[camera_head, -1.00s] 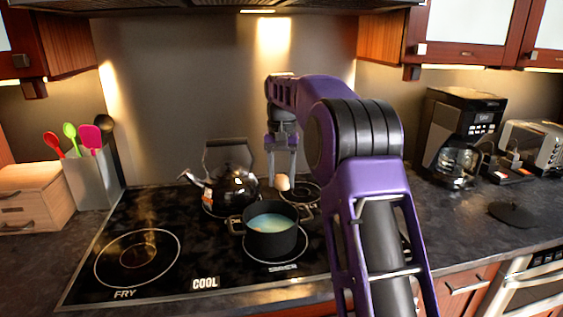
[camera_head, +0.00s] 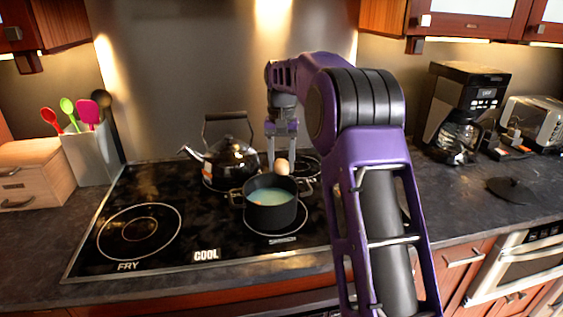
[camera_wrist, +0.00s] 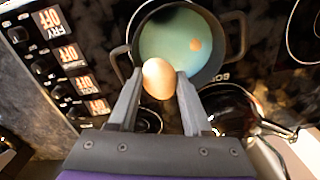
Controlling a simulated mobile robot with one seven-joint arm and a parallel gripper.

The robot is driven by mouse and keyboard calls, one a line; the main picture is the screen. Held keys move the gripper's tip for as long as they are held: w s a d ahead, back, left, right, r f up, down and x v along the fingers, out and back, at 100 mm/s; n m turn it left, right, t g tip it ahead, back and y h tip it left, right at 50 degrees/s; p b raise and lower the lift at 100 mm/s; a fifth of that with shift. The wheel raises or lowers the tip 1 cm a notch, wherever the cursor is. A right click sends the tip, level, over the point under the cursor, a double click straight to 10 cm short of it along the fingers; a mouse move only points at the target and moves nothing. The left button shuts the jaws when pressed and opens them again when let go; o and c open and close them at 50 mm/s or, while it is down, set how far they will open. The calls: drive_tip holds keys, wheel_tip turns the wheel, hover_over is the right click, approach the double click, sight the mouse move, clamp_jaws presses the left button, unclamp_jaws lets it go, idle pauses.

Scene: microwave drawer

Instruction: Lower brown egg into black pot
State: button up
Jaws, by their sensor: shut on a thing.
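The brown egg (camera_head: 281,166) is between the fingertips of my gripper (camera_head: 281,160), which is shut on it. In the head view the egg appears at the far rim of the black pot (camera_head: 270,214), slightly right of the pot's middle. The pot stands on a burner and holds pale blue-green liquid. In the wrist view the egg (camera_wrist: 159,78) overlaps the near rim of the pot (camera_wrist: 122,60), with the fingers on either side. A small orange-brown patch (camera_wrist: 194,45) shows in the liquid; I cannot tell what it is.
A shiny dark kettle (camera_head: 230,160) stands just behind and left of the pot. The front-left burner (camera_head: 139,231) is empty. A utensil holder (camera_head: 90,158) stands at left; a coffee maker (camera_head: 465,110) and a dark round lid (camera_head: 511,190) are at right.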

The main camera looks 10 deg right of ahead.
drive_tip(key=shift+f+b, duration=2)
drive_tip(key=shift+f, duration=2.05)
drive_tip(key=shift+f+b, duration=0.85)
drive_tip(key=shift+f, duration=0.95)
drive_tip(key=o, duration=0.9)
drive_tip(key=shift+c, duration=0.2)
